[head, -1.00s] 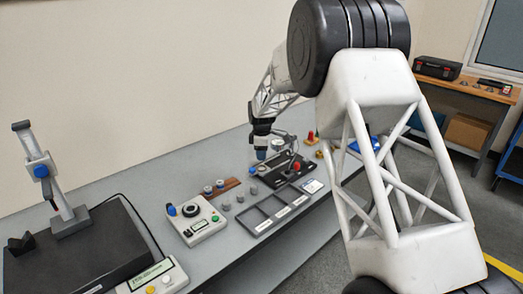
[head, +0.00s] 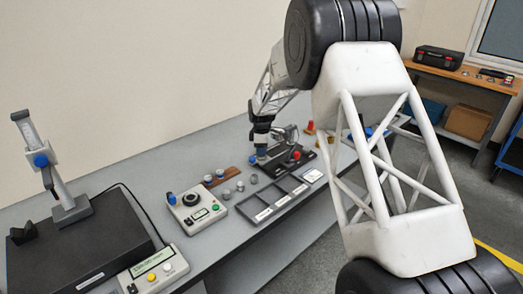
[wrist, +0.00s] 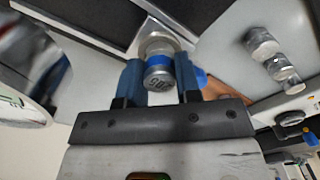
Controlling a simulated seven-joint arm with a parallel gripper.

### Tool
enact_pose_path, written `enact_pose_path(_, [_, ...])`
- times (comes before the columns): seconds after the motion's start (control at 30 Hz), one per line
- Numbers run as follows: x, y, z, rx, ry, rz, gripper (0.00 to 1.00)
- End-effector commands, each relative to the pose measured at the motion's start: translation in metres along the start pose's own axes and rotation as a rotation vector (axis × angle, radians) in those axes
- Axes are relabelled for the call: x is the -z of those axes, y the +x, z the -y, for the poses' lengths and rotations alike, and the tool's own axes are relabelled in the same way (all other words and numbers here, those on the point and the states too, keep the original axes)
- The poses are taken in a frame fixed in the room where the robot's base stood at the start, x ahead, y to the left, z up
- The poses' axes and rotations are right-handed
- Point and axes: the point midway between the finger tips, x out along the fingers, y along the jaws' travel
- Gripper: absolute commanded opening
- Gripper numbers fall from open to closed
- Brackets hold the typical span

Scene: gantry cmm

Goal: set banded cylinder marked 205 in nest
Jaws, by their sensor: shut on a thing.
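My gripper (wrist: 160,78) is shut on a small metal cylinder with a blue band (wrist: 159,70) in the wrist view. Its end face carries dark digits that look like 205, seen turned around. Beyond the cylinder is a pale metal block (wrist: 185,42) with a rounded shape in it, perhaps the nest; the cylinder hides part of it, and I cannot tell whether they touch. In the head view my gripper (head: 261,150) is low over the left end of a black fixture (head: 285,168) with a red knob; the held cylinder is too small to make out there.
Loose grey cylinders (head: 240,186) stand in front of a brown wooden rack (head: 230,172). A compartmented tray (head: 254,213) lies nearer, beside a dial device (head: 197,213). A large round, blurred part (wrist: 38,65) is close to my gripper's left in the wrist view.

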Motion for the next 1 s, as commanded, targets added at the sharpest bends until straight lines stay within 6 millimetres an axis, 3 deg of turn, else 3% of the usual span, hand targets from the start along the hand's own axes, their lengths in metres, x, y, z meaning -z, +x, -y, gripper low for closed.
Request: enact_pose_path(1.0, [0.0001,0.0051,-0.0001,0.000,0.000,0.000,0.04])
